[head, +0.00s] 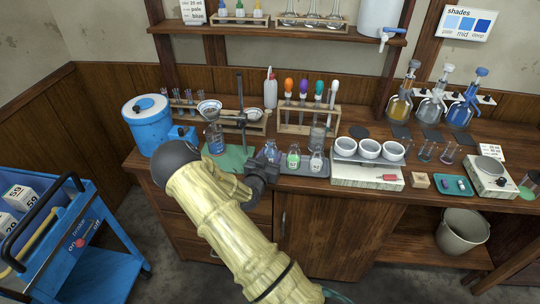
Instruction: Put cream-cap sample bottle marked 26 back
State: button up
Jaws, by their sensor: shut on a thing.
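My gripper (264,167) is at the left end of a dark grey tray (308,170) on the bench. It is shut on a small sample bottle (271,150), mostly hidden by the jaws. Its cap colour and number are too small and covered to read. Whether its base touches the tray is hidden. To the right, a bottle with a green-looking label (293,157) and a bottle with a pale label (316,162) stand upright on the tray. I cannot read a 26 on any of them.
A ring stand with a green mat (232,158) and blue-filled beaker (215,141) stands left of my gripper. A white-topped unit with bowls (367,176) is right of the tray. A rack of coloured droppers (294,125) stands behind. A blue cart (90,240) is at left.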

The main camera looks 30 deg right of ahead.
jog(key=o, duration=0.6)
jog(key=shift+f, duration=0.15)
jog(key=o, duration=0.5)
jog(key=shift+c, duration=0.2)
jog(key=shift+r, duration=0.25)
jog(key=shift+s+a+f, duration=0.1)
jog(key=shift+s+a, duration=0.15)
jog(key=shift+s, duration=0.05)
jog(key=b+v, duration=0.2)
jog(key=v, duration=0.9)
jog(key=shift+s+d, duration=0.1)
jog(key=shift+s, duration=0.15)
